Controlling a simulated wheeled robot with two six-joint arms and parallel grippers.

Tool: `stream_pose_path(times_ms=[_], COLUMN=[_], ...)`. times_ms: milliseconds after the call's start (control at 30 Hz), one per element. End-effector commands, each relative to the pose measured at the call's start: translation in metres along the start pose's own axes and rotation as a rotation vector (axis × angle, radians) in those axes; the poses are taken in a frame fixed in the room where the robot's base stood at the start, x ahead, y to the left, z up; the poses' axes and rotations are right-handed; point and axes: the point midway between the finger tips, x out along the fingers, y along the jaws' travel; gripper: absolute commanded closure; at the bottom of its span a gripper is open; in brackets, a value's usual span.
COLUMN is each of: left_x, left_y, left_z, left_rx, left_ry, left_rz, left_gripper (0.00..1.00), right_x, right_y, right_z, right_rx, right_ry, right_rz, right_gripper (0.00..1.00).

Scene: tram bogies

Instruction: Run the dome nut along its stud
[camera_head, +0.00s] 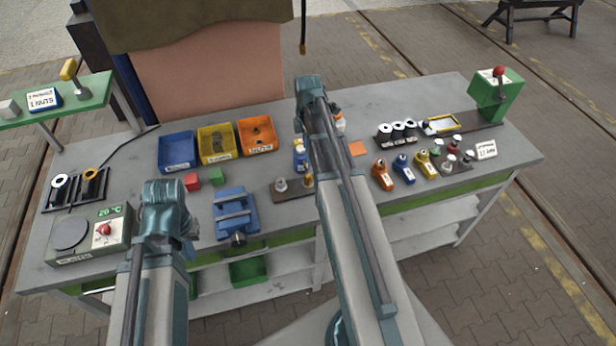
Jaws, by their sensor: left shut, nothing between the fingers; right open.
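A small brown board (291,191) stands near the middle of the bench, with a silvery domed piece (281,184) and a brass-coloured piece (307,180) on it. They look like nuts or studs, too small to tell which, and I cannot tell how far any nut sits along a stud. My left gripper (164,192) is at the far end of the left arm, left of the blue vise-like fixture (236,205), shut and empty. My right gripper (311,86) is over the back of the bench, open, beyond the board. The fingers are hard to make out on both.
Blue (177,166), yellow (217,158) and orange (256,149) bins stand at the back. Coloured clamp-like parts (403,167) and a green lever press (497,95) are on the right. A tester with a red knob (104,229) is at front left. My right arm crosses the bench's middle.

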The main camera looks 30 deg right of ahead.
Motion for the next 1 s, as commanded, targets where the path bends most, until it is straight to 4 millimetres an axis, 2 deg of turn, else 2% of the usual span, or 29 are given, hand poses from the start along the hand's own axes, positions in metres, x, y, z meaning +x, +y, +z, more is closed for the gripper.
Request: stream_pose_path(times_ms=[100, 200, 333, 733, 1000], left_x=[0.001, 0.001, 0.001, 0.006, 0.031], left_y=[0.0, 0.0, 0.0, 0.001, 0.003], left_z=[0.0, 0.0, 0.0, 0.0, -0.002], left_rx=[0.0, 0.0, 0.0, 0.001, 0.006], left_ry=[0.0, 0.0, 0.0, 0.0, 0.0], left_rz=[0.0, 0.0, 0.0, 0.0, -0.001], left_gripper=[1.0, 1.0, 1.0, 1.0, 1.0], right_x=[0.001, 0.001, 0.001, 0.006, 0.031], right_y=[0.0, 0.0, 0.0, 0.0, 0.0], right_z=[0.0, 0.0, 0.0, 0.0, 0.0], right_rx=[-0.252, -0.414, -0.543, -0.596, -0.594], right_ry=[0.0, 0.0, 0.0, 0.0, 0.0], right_rz=[0.0, 0.0, 0.0, 0.0, 0.0], right_gripper=[0.32, 0.32, 0.32, 0.32, 0.32])
